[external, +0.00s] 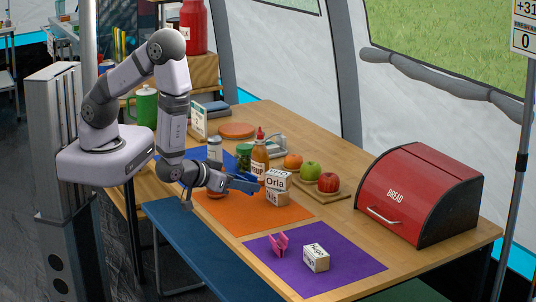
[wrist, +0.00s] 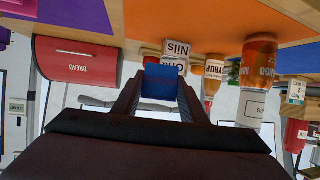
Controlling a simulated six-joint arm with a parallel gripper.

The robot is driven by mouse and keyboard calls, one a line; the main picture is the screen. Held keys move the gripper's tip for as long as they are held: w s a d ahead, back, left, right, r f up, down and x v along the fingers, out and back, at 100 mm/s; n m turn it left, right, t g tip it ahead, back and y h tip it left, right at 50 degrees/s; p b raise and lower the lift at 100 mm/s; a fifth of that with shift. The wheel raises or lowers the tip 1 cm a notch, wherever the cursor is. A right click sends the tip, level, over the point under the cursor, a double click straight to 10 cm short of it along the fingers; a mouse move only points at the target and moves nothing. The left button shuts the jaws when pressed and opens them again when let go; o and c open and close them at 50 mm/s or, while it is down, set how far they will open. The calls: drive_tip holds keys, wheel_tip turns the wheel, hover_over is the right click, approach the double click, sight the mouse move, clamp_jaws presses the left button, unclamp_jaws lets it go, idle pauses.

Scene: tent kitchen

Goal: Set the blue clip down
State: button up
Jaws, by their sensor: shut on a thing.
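My gripper (external: 232,182) is shut on the blue clip (external: 245,184) and holds it above the orange mat (external: 244,212), just left of two stacked name blocks. The upper block (external: 278,180) reads "Orla"; the lower block (external: 277,198) is below it. In the wrist view the blue clip (wrist: 160,82) sits between both fingers, partly covering the blocks behind it. I cannot tell whether the clip touches the blocks. A pink clip (external: 279,244) stands on the purple mat (external: 322,276) beside another white-faced block (external: 316,258).
A red bread bin (external: 430,195) fills the right side. The purple mat has free room around its items.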

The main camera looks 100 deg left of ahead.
sight(234, 217)
drive_tip(key=s+a+r+n+g+y, duration=0.1)
drive_tip(key=s+a+r+n+g, duration=0.1)
drive_tip(key=s+a, duration=0.15)
drive_tip(key=shift+d+f, duration=0.15)
drive_tip(key=shift+f, duration=1.55)
drive_tip(key=shift+d+f, duration=0.2)
drive_tip(key=shift+f, duration=1.55)
drive_tip(key=shift+d+f, duration=0.15)
drive_tip(key=shift+f, duration=1.55)
drive_tip(key=shift+f+b, duration=0.15)
drive_tip(key=shift+b, duration=0.15)
drive_tip(key=shift+f, duration=0.1)
drive_tip(key=o, duration=1)
